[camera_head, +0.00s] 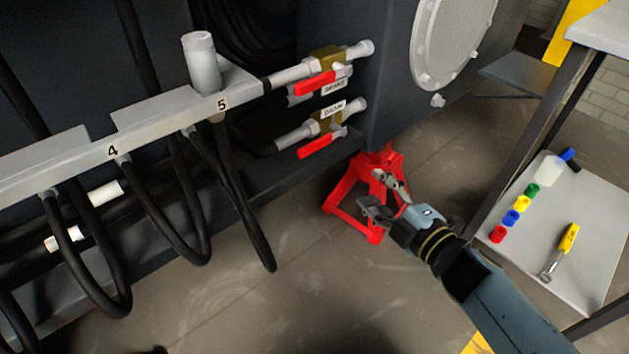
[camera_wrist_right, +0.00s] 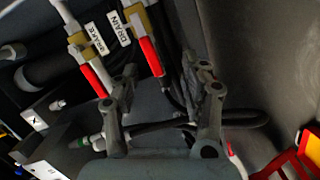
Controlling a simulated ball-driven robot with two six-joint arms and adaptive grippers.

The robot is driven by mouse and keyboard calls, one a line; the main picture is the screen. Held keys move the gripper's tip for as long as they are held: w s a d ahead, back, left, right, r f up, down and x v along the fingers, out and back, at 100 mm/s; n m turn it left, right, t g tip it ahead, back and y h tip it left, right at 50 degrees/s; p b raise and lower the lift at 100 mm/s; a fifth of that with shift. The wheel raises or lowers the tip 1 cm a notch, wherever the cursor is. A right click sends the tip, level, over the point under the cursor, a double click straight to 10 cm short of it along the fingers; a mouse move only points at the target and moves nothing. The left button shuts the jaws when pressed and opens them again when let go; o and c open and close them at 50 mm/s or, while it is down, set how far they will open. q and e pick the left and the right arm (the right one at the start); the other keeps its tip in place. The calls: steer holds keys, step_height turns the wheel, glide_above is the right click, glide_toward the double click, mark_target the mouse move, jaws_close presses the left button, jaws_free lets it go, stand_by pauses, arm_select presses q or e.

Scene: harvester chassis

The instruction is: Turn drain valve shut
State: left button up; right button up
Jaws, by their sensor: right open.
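The drain valve (camera_head: 326,123) is the lower of two brass valves on the chassis in the head view. Its red handle (camera_head: 316,146) lies roughly along its pipe. In the right wrist view the DRAIN label (camera_wrist_right: 119,28) is readable, and the drain handle (camera_wrist_right: 150,57) shows beyond the fingers. My right gripper (camera_head: 372,189) is open and empty, below and right of the drain valve and apart from it, in front of the red stand. Its spread fingers (camera_wrist_right: 166,75) also show in the wrist view. My left gripper is out of view.
A similar upper valve (camera_head: 326,58) with a red handle sits close above. Black hoses (camera_head: 240,205) hang from the numbered rail (camera_head: 150,128). A red stand (camera_head: 343,192) is on the floor. A table (camera_head: 600,245) with coloured caps and a yellow-handled tool stands right.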

mark_target(314, 150)
steer(key=w+a+n+y+b, duration=0.1)
steer(key=w+a+n+b, duration=0.1)
steer(key=w+a, duration=0.1)
steer(key=w+a+n+y+b, duration=0.1)
steer(key=w+a+n+b, duration=0.1)
steer(key=w+a, duration=0.2)
steer(key=w+a+r+n+y+b, duration=0.1)
steer(key=w+a+b, duration=0.2)
steer(key=shift+w+a+r+n+y, duration=0.1)
steer(key=shift+w+a+n+y, duration=0.1)
steer(key=shift+w+n+y, duration=0.15)
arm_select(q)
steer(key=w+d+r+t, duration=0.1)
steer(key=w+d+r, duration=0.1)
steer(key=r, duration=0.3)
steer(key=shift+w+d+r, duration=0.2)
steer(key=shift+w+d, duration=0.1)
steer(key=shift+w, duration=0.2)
arm_select(e)
steer(key=shift+w+a+r, duration=0.15)
jaws_close()
